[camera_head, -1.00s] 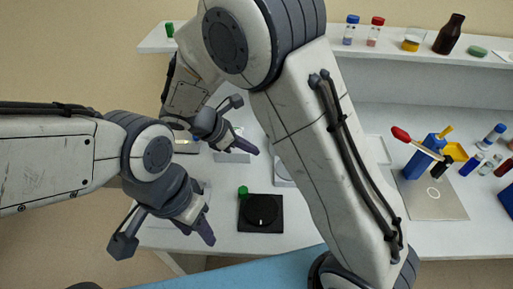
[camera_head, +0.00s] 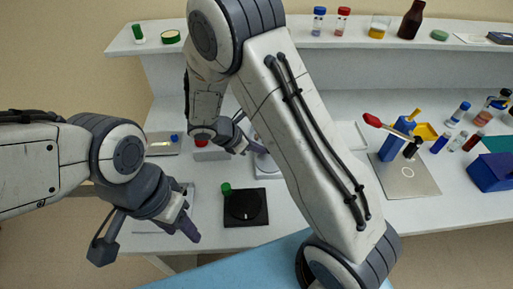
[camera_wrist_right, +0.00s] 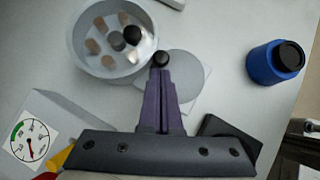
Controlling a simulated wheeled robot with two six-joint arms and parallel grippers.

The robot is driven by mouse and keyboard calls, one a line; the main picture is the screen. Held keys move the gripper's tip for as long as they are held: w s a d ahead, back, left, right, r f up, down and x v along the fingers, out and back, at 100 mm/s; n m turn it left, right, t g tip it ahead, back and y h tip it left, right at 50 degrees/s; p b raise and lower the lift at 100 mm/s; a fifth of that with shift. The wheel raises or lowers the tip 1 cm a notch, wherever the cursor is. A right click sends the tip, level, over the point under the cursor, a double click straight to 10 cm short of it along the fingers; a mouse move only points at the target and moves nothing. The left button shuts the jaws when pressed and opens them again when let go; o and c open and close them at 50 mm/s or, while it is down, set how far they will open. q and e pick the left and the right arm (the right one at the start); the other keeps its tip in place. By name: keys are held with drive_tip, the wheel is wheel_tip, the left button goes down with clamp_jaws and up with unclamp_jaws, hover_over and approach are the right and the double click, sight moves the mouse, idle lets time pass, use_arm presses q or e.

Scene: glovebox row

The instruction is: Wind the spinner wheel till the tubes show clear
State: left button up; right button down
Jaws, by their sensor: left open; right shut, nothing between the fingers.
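The spinner wheel (camera_wrist_right: 112,38) shows in the right wrist view as a round pale drum with several brownish tube ends in a ring. In the head view my right gripper (camera_head: 248,136) is over the back of the bench, and my arm hides most of the wheel. My left gripper (camera_head: 147,243) is open and empty at the front left.
A black dial plate (camera_head: 245,207) and a green-capped item (camera_head: 226,188) lie near the bench front. The right wrist view shows a blue jar (camera_wrist_right: 268,66) and a gauge box (camera_wrist_right: 32,138) beside the wheel. A blue rack (camera_head: 397,140) stands on the right.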

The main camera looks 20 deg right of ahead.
drive_tip(key=shift+w+d+r+m+g+p, duration=0.1)
drive_tip(key=shift+w+d+m+g+p, duration=0.1)
drive_tip(key=shift+m+g+p, duration=0.45)
drive_tip(key=shift+w+d+m+g+p, duration=0.15)
drive_tip(key=shift+m+g+p, duration=0.15)
drive_tip(key=shift+m, duration=0.3)
drive_tip(key=shift+w+d+m+g+p, duration=0.1)
drive_tip(key=shift+m+g+p, duration=0.2)
drive_tip(key=shift+m, duration=0.25)
drive_tip(key=shift+w+d+m+g+y+p, duration=0.1)
drive_tip(key=shift+d+m+g+y+p, duration=0.2)
drive_tip(key=shift+m+g, duration=0.55)
drive_tip(key=shift+w+d+m+g+y+p, duration=0.1)
drive_tip(key=shift+d+m+g+y+p, duration=0.2)
drive_tip(key=shift+m, duration=0.85)
